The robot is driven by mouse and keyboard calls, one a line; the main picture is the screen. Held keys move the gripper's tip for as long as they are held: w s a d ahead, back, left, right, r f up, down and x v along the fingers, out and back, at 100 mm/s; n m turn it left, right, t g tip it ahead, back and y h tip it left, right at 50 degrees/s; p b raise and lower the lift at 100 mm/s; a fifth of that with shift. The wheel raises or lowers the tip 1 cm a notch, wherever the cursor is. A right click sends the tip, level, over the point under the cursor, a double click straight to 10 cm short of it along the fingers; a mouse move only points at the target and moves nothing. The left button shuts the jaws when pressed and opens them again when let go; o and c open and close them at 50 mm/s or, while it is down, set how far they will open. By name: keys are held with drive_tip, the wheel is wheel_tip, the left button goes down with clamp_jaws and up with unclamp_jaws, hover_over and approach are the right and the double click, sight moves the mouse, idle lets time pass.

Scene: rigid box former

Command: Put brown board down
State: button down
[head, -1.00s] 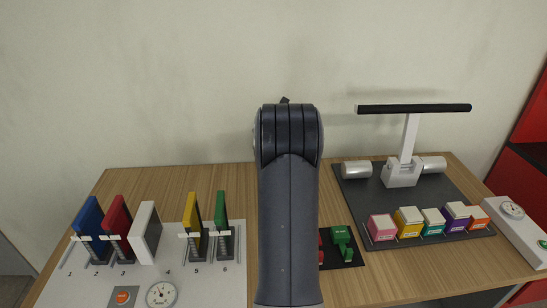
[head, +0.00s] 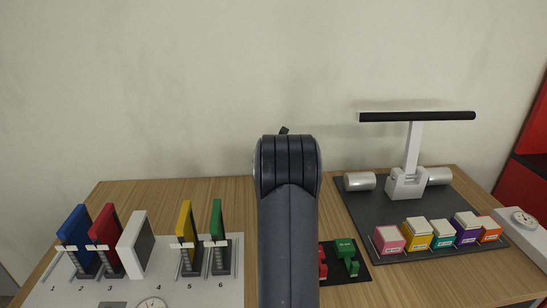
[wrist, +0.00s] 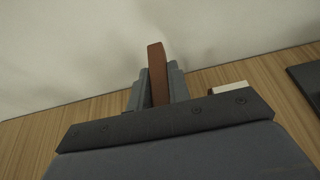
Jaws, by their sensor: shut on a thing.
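The brown board (wrist: 157,72) stands on edge between the two fingers of my gripper (wrist: 157,88) in the wrist view. The fingers are shut on it, one on each side. Behind it are the pale wall and a strip of wooden table, and I cannot tell whether its lower edge touches anything. In the head view my arm hides both the gripper and the brown board.
A white panel (head: 215,293) with numbered slots holds blue (head: 75,238), red (head: 105,238), white (head: 137,243), yellow (head: 186,236) and green (head: 217,235) boards. A dark mat (head: 365,215) carries a lever stand (head: 407,182) and several small coloured boxes. Bare wooden table (head: 150,192) lies behind the panel.

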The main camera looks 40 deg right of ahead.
drive_tip(key=shift+r, duration=0.1)
drive_tip(key=c, duration=1.3)
unclamp_jaws()
drive_tip(key=shift+f, duration=0.2)
drive_tip(key=shift+r, duration=0.1)
drive_tip(key=shift+r, duration=0.15)
drive_tip(key=shift+s+a, duration=0.2)
drive_tip(key=b+v, duration=0.1)
drive_tip(key=v, duration=1)
drive_tip(key=shift+s+a+b, duration=0.15)
drive_tip(key=shift+s+b, duration=0.05)
drive_tip(key=shift+b, duration=0.2)
